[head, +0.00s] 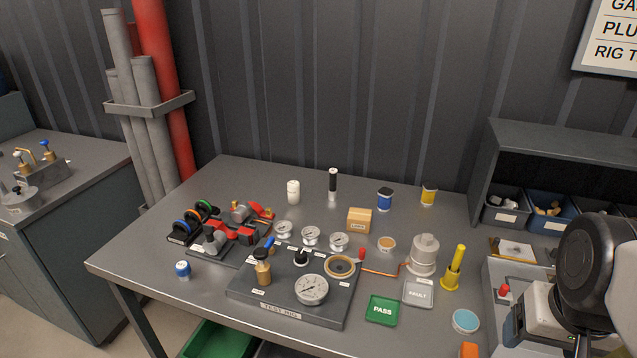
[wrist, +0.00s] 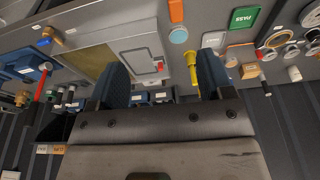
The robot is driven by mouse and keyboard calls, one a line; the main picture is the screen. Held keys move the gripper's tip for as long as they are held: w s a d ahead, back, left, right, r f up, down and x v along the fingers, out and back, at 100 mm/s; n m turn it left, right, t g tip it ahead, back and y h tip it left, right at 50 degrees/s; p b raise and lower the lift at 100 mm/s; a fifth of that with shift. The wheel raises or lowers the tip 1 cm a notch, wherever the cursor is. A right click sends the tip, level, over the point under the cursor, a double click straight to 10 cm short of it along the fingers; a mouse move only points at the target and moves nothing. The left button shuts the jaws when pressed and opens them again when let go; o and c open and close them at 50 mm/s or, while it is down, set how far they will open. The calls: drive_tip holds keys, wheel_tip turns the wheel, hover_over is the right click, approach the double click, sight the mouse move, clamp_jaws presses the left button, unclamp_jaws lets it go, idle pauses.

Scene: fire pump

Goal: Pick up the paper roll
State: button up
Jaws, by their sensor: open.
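A white upright cylinder (head: 293,192), which looks like the paper roll, stands at the back left of the grey table. In the wrist view a small white shape at the right (wrist: 294,73) appears to be the same roll. My gripper (wrist: 162,78) shows in the wrist view with its two dark blue fingers spread apart and nothing held between them. It is well away from the roll, over the right side of the scene. In the head view part of my arm shows at the right edge; the fingertips are not clear there.
A black-and-white cylinder (head: 332,185) stands right of the roll, and a cardboard box (head: 359,220) is in front of it. Gauges and a test rig (head: 290,312) fill the middle. Blue bins (head: 549,215) sit under a shelf. The table left of the roll is clear.

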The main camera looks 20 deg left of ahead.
sight(297, 190)
drive_tip(key=w+a+f+m+y, duration=0.1)
drive_tip(key=w+a+m+y, duration=0.95)
drive_tip(key=w+a, duration=2)
drive_tip(key=w+a+f+m+t, duration=0.1)
drive_tip(key=w+a+f+m, duration=0.3)
drive_tip(key=w+a+f, duration=0.1)
drive_tip(key=w+a+f+m+t, duration=0.2)
drive_tip(key=w+a+f+m, duration=0.3)
drive_tip(key=a, duration=0.3)
drive_tip(key=w+a+f+m+t, duration=0.1)
drive_tip(key=w+a+f+m, duration=0.3)
drive_tip(key=w+a+f, duration=0.2)
drive_tip(key=shift+w+a+f+m+t+y, duration=0.1)
drive_tip(key=shift+w+a+m+t+y, duration=0.1)
drive_tip(key=shift+w+a, duration=0.2)
drive_tip(key=shift+w+a+f+m+t+y, duration=0.15)
drive_tip(key=shift+w+a, duration=0.15)
drive_tip(key=shift+w, duration=0.15)
drive_tip(key=shift+w+a+f, duration=0.1)
drive_tip(key=shift+a+f, duration=0.1)
drive_tip(key=shift+f, duration=0.1)
drive_tip(key=shift+x, duration=1.3)
drive_tip(key=shift+a, duration=0.1)
